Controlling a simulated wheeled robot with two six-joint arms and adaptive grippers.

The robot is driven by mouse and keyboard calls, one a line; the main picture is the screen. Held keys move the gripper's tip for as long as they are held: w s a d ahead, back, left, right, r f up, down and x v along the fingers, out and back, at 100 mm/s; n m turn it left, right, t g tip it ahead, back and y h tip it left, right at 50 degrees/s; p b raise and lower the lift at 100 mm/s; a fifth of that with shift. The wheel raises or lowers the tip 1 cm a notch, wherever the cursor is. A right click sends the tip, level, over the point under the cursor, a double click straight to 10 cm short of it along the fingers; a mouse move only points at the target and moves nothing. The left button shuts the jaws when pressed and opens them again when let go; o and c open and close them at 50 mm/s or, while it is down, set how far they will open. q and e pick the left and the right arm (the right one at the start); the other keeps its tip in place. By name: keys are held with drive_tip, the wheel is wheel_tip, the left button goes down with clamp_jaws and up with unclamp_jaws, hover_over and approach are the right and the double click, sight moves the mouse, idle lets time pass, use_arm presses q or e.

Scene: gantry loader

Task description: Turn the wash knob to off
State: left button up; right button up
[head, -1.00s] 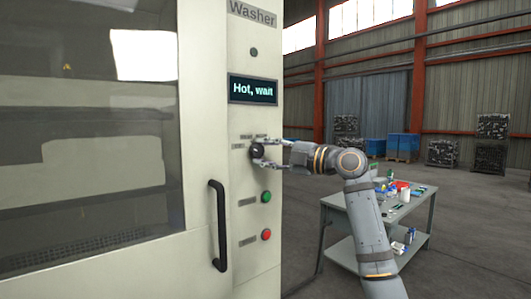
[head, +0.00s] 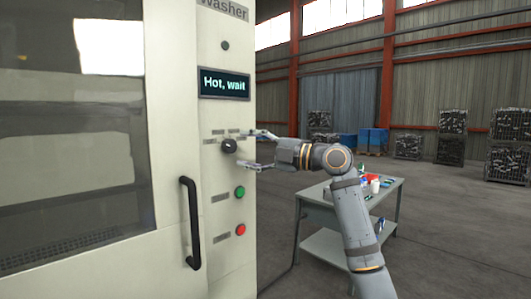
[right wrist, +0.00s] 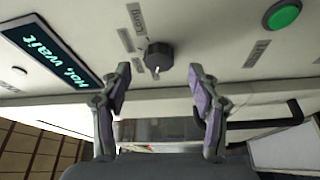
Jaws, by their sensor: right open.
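The wash knob (head: 229,146) is a dark round dial on the washer's cream panel, below the "Hot, wait" display (head: 223,84). In the right wrist view the knob (right wrist: 159,55) shows a pale pointer mark toward the picture's bottom; the small labels around it are mostly unreadable, though one looks like "Long". My right gripper (head: 251,150) is open and empty, just right of the knob in the head view. In the wrist view its fingers (right wrist: 160,84) stand apart on either side of the knob's line, short of it and not touching. My left gripper is out of view.
A green button (head: 239,192) and a red button (head: 240,230) sit below the knob. The washer's black door handle (head: 191,222) sticks out at lower left. A worktable (head: 330,217) with small items stands behind my right arm. Open floor lies to the right.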

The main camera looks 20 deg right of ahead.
drive_tip(key=v, duration=0.8)
drive_tip(key=shift+s+d, duration=0.3)
